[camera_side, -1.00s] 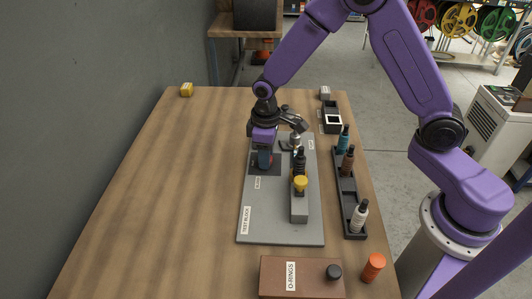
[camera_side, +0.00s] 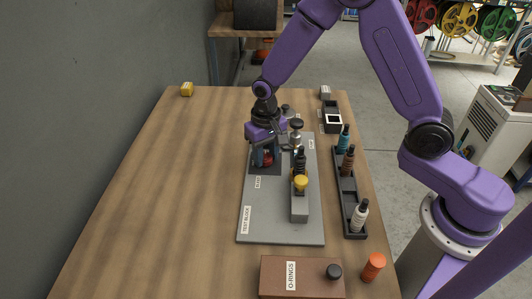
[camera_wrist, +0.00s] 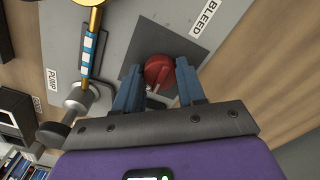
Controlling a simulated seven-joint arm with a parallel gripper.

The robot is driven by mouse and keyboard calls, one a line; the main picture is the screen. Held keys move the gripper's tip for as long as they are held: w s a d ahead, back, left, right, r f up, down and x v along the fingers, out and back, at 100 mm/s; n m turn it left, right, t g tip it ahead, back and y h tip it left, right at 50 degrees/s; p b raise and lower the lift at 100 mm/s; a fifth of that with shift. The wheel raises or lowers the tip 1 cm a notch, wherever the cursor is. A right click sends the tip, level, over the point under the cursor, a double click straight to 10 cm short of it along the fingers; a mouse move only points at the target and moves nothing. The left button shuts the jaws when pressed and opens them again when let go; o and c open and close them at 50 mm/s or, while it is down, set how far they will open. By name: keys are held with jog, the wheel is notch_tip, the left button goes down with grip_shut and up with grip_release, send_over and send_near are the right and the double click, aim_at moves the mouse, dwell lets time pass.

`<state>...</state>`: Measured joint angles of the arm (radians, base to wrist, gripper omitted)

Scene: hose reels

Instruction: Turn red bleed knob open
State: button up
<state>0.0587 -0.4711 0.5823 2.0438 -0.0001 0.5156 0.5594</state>
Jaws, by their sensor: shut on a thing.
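The red bleed knob (camera_wrist: 158,69) is round and sits on a dark square on the grey test block plate (camera_side: 275,222). A white line shows on the knob's side in the wrist view. A BLEED label (camera_wrist: 203,19) lies beside the dark square. My gripper (camera_wrist: 159,80) is down at the knob with its blue fingers on either side, shut on it. In the side view the red knob (camera_side: 267,158) shows between the fingers, partly hidden by them.
A gauge-like silver fitting (camera_side: 296,126) stands behind. A black bottle rack (camera_side: 349,190) and a brown O-RINGS box (camera_side: 311,276) are nearby.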

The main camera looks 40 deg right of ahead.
aim_at(268, 160)
jog(key=shift+m, duration=0.4)
jog(key=o, duration=1.1)
jog(key=shift+c, duration=0.2)
notch_tip(268, 160, up, 18)
jog(key=shift+f, duration=0.25)
jog(key=shift+s, duration=0.1)
jog(key=s+d+f+n, duration=0.1)
jog(key=s+d+n, duration=0.2)
jog(key=s+n, duration=0.4)
jog(key=s+d+f+n, duration=0.2)
jog(key=s+n, duration=0.6)
jog(key=s, duration=1.2)
jog(key=shift+s+d+f, duration=0.2)
jog(key=shift+s+d, duration=0.2)
jog(key=shift+d, duration=0.85)
